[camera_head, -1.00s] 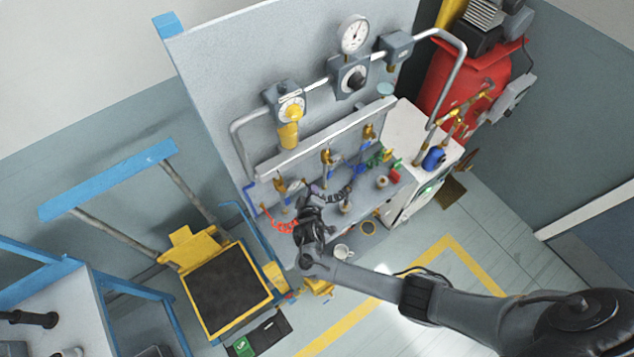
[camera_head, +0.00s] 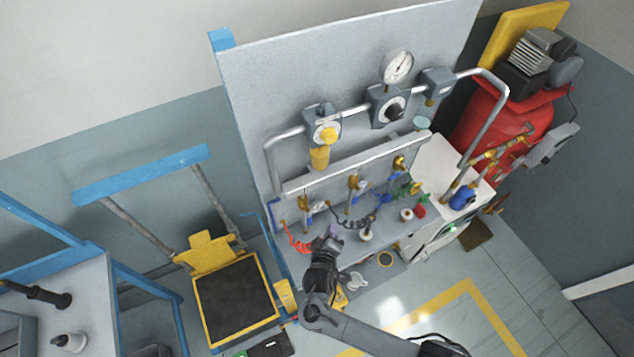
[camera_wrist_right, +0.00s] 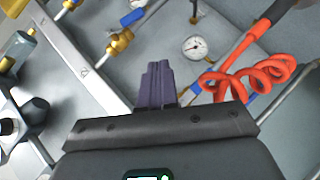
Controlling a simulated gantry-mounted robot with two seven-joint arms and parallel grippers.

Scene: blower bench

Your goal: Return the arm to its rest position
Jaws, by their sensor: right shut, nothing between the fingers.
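My right arm comes in from the bottom of the head view. Its dark gripper (camera_head: 327,245) is over the front of the blower bench (camera_head: 404,241), near the red coiled hose (camera_head: 297,241). In the right wrist view the purple fingers (camera_wrist_right: 158,84) are together with nothing between them. The orange-red coiled hose (camera_wrist_right: 250,78) lies to the right of the fingers there, apart from them. My left gripper is not in view.
The grey back panel (camera_head: 260,95) carries a pipe, regulators and a gauge (camera_head: 398,66). A red tank (camera_head: 505,115) stands at the right. A yellow-framed cart (camera_head: 237,297) and blue-framed shelf (camera_head: 90,290) stand left. Floor is clear at lower right.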

